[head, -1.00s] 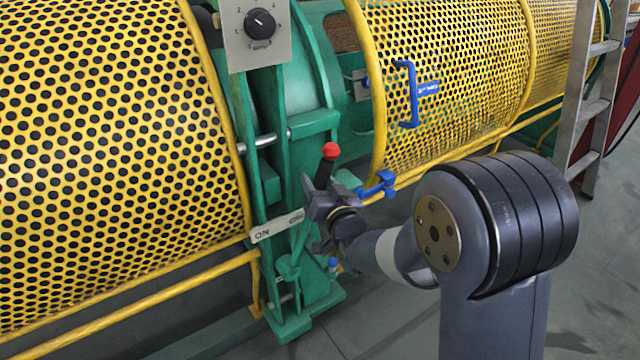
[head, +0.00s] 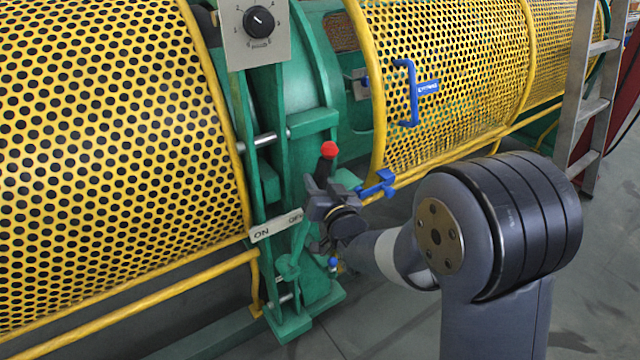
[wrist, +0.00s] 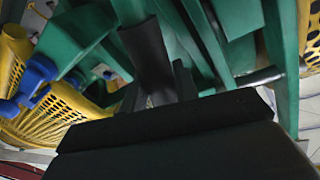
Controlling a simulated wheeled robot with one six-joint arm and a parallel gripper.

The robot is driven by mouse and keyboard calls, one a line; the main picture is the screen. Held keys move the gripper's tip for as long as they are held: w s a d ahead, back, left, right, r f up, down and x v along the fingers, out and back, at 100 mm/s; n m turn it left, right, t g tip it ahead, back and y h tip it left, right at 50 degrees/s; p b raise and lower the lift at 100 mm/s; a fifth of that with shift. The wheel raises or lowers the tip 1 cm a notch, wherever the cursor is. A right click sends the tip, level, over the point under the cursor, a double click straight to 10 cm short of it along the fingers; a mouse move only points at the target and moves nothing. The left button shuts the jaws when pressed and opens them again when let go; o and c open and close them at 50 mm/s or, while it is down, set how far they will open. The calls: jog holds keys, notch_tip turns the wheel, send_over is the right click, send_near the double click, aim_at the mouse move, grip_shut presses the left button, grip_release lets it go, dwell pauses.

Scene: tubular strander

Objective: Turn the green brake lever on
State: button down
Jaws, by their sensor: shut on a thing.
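The brake lever (head: 327,166) shows in the head view as a dark grip with a red ball on top. It stands on the green frame, near the OFF end of the white ON/OFF plate (head: 276,227). My gripper (head: 321,192) is shut on the lever's dark grip, below the red ball. In the wrist view the dark grip (wrist: 147,55) runs down between my fingers. The lower part of the lever is hidden behind my gripper in the head view.
Yellow perforated guards (head: 110,150) stand on both sides of the green frame (head: 318,65). A blue latch (head: 378,187) is close to the right of my gripper. A dial box (head: 256,33) is above. A ladder (head: 592,100) stands at the right.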

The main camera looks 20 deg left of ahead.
jog(key=s+a+n+b, duration=0.1)
jog(key=s+a, duration=0.1)
jog(key=s+a+n+b, duration=0.1)
jog(key=s+a+b, duration=0.1)
jog(key=s+a+r+n+y+b, duration=0.1)
jog(key=s+a+b, duration=0.1)
jog(key=s, duration=0.1)
jog(key=shift+s+r+n, duration=0.1)
jog(key=shift+n, duration=0.3)
jog(key=s+a+f+n+y+b, duration=0.1)
jog(key=s+a+n+b, duration=0.1)
jog(key=s+a+n, duration=0.2)
jog(key=shift+s+a+f+n, duration=0.2)
jog(key=shift+s+a+n, duration=0.1)
jog(key=shift+s+a, duration=1)
jog(key=shift+s+d, duration=0.2)
jog(key=shift+s, duration=0.05)
jog(key=c, duration=1.1)
grip_release()
jog(key=shift+s, duration=0.1)
